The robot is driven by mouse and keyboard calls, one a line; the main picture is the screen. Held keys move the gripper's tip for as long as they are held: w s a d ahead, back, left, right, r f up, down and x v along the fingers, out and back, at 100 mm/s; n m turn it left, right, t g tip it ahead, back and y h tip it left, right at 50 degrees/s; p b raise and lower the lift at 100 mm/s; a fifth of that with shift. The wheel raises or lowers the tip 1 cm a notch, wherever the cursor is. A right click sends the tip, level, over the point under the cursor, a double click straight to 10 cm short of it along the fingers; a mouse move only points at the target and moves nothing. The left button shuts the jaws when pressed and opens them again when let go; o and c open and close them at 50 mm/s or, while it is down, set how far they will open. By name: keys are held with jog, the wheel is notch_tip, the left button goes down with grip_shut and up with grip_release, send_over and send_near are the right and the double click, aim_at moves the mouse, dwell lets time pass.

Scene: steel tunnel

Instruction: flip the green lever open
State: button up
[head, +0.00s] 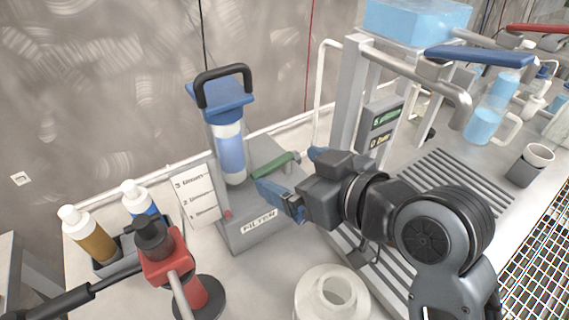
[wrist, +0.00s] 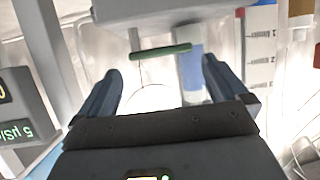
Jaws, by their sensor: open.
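The green lever (head: 275,165) sticks out to the right from the side of the grey filter unit (head: 258,210), beside its clear blue cylinder (head: 230,150). My gripper (head: 288,169) is open with blue fingers, close to the lever's outer end in the head view. In the wrist view the lever (wrist: 160,51) lies crosswise beyond and between the open fingertips (wrist: 160,66), and nothing is held between them. I cannot tell whether a finger touches the lever.
A white card (head: 196,196) and bottles in a caddy (head: 112,262) stand left of the filter unit. A red-and-black tool (head: 170,262) and a white ring (head: 331,294) are in front. A metal frame with a display (head: 380,125) and a slatted tray (head: 455,183) are to the right.

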aim_at(273, 164)
jog(key=shift+x, duration=1.7)
